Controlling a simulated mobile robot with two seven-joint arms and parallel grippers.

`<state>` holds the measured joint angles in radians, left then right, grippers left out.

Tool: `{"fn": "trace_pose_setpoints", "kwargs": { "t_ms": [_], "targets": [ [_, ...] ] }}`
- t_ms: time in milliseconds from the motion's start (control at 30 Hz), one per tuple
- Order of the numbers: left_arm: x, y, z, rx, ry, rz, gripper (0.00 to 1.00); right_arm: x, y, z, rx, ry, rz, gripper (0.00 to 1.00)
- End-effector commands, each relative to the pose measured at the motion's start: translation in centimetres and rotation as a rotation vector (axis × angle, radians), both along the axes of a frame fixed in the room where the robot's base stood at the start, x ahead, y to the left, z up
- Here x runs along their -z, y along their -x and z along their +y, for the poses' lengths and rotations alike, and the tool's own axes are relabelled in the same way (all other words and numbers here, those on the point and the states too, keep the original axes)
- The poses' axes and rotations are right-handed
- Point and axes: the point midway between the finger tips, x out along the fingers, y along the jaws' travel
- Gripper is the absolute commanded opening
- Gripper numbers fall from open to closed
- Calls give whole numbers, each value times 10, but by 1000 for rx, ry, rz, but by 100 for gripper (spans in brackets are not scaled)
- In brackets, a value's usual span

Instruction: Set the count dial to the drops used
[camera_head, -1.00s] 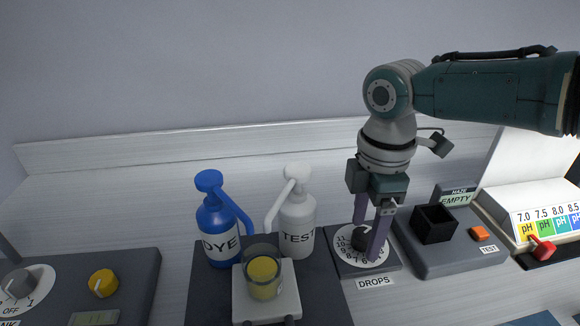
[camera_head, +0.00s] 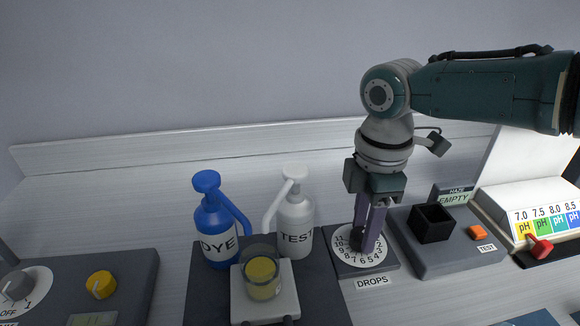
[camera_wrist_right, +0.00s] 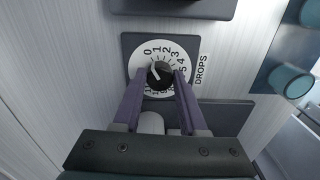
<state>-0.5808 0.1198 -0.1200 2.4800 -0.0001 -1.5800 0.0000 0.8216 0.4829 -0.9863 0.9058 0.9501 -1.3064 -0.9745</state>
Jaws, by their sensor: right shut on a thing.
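The count dial (camera_head: 344,246) is a white numbered disc on a dark plate with a DROPS label (camera_head: 372,281). In the right wrist view its black knob (camera_wrist_right: 159,76) has a white pointer line, which points up and a little left, near the 0. My right gripper (camera_head: 368,245) reaches down over the dial and is shut on the knob. In the right wrist view its two purple fingers (camera_wrist_right: 160,88) stand on either side of the knob. The fingers hide part of the disc in the head view. My left gripper is not in view.
A blue DYE bottle (camera_head: 214,226) and a white TEST bottle (camera_head: 296,226) stand left of the dial. A glass of yellow liquid (camera_head: 262,278) is on a pale block before them. Right are a black cup (camera_head: 432,224), an orange button (camera_head: 477,232) and a pH chart (camera_head: 545,222).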

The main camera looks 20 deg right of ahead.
Motion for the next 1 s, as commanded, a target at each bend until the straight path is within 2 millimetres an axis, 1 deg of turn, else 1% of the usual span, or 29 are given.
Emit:
{"fn": "trace_pose_setpoints", "kwargs": {
  "t_ms": [167, 367, 567, 1000],
  "targets": [
    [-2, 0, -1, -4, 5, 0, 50, -1, 0, 0, 21, -1, 2, 0],
    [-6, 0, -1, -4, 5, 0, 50, -1, 1, 1, 106, -1, 3, 0],
    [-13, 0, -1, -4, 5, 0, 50, -2, 1, 2, 261, -2, 4, 0],
    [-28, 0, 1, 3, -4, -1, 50, -2, 2, 2, 679, -2, 4, 0]
  ]
}}
